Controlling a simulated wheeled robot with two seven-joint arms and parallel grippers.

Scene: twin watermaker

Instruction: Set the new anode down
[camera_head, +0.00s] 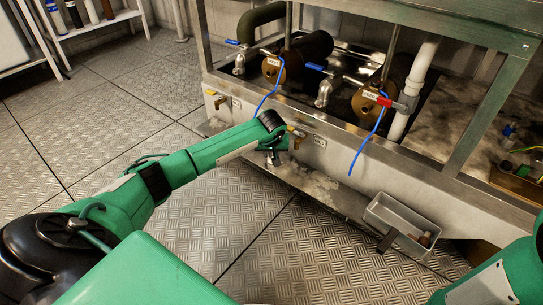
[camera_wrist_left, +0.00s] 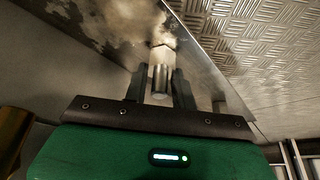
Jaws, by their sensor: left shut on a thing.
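My left gripper (camera_head: 273,158) reaches in from the left and is low, at the front of the metal frame, over the narrow ledge (camera_head: 315,185). In the left wrist view its fingers (camera_wrist_left: 161,88) are shut on a short, shiny metal cylinder, the new anode (camera_wrist_left: 160,78). The anode points away from the palm toward a pale, stained patch of the metal surface. I cannot tell whether it touches that surface. In the head view the anode is too small and covered to make out clearly. My right gripper is not in view.
A grey metal tray (camera_head: 376,210) with small brown pieces sits at the ledge's right end. Two brown cylindrical housings (camera_head: 310,52) (camera_head: 368,104) with valves stand above. Blue cords (camera_head: 364,150) hang down the front panel. The plated floor (camera_head: 120,130) is open to the left.

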